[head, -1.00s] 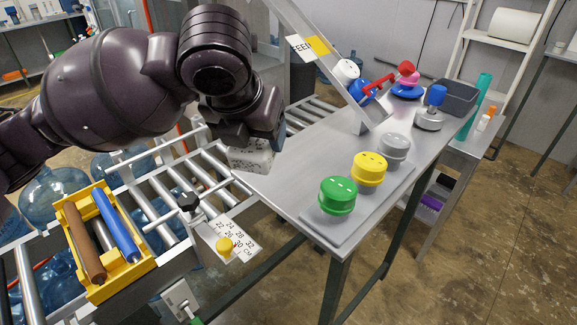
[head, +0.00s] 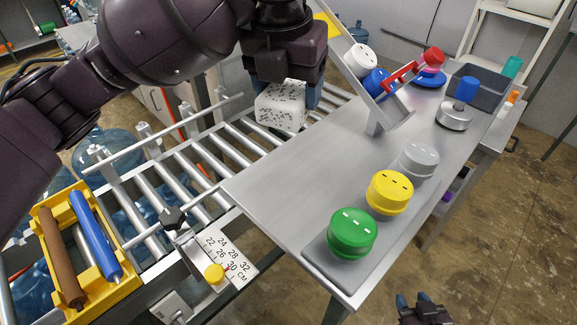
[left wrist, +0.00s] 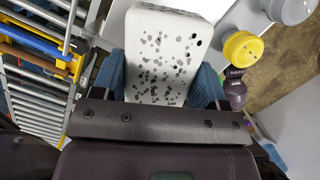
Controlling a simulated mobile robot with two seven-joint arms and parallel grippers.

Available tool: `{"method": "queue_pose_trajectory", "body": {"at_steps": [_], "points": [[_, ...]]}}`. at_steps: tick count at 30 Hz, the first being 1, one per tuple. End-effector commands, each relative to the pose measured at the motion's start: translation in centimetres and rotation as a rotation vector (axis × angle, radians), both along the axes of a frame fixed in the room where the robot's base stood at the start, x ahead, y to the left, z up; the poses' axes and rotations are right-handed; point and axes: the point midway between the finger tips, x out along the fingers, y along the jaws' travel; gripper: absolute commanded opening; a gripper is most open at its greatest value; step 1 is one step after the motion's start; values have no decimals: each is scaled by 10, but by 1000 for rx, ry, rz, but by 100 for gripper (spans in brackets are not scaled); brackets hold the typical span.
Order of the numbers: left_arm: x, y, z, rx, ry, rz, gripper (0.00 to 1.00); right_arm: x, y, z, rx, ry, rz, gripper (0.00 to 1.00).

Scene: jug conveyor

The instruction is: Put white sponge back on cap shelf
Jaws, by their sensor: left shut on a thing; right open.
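The white sponge (head: 281,106) is a white block with dark speckles. My left gripper (head: 286,88) is shut on it, with the blue finger pads on both sides. In the head view it is held near the left edge of the metal table, by the roller conveyor. In the left wrist view the sponge (left wrist: 165,55) sits between the fingers. The cap shelf (head: 385,112) is probably the slanted metal rack on the table, with a white cap (head: 360,57) and a blue cap (head: 379,82) at it. My right gripper (head: 424,308) is open and empty at the bottom edge.
Green (head: 352,233), yellow (head: 389,193) and grey (head: 419,160) caps stand in a row on the table (head: 290,200). A yellow roller crate (head: 128,272) lies left. The table's near left is clear.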

Motion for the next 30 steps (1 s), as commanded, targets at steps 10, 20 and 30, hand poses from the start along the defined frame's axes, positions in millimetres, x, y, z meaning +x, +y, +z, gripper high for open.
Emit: {"method": "queue_pose_trajectory", "body": {"at_steps": [10,20,30], "points": [[-1,0,-78,0,4,0,14,-2,-1,-6,-4,6,2,43],[0,0,-117,-1,-1,0,14,5,0,-4,-3,-7,6,43],[0,0,-152,-1,4,1,14,4,0,-7,-4,-4,5,43]]}}
